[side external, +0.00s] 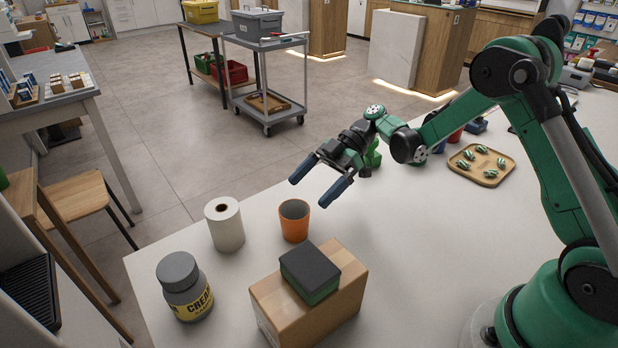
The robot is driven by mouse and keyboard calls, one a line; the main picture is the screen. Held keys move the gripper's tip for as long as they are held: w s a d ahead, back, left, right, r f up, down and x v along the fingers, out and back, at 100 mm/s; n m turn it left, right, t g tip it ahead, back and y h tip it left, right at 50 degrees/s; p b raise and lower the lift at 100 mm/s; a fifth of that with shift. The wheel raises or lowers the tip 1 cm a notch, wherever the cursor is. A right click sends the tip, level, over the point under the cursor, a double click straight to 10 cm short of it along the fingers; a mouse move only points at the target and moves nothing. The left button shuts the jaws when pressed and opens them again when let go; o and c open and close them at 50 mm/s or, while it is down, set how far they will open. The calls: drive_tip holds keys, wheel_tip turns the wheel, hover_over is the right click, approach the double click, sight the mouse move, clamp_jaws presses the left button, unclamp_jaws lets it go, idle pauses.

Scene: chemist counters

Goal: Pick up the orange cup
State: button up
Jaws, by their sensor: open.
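The orange cup (294,222) stands upright on the white counter near its far edge, left of centre, with its open mouth facing up. My gripper (309,196) is above the counter, just up and to the right of the cup in the picture. Its two dark blue fingers are spread apart with nothing between them. The fingers point toward the lower left and appear apart from the cup. Nothing hides the cup.
A white paper roll (225,225) stands left of the cup. A grey cream jar (185,287) is at front left. A cardboard box (322,302) carries a dark-topped green block (310,270) in front of the cup. A tray (481,166) lies right; the counter's middle (420,235) is clear.

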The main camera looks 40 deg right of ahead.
sight(284, 222)
drive_tip(key=shift+s+d+f+n+y, duration=0.15)
drive_tip(key=shift+f+n+y, duration=0.25)
drive_tip(key=shift+f+n, duration=0.4)
drive_tip(key=shift+a+g, duration=0.25)
drive_tip(key=shift+g, duration=0.15)
drive_tip(key=x, duration=0.5)
drive_tip(key=c, duration=1.2)
drive_tip(key=shift+c, duration=0.2)
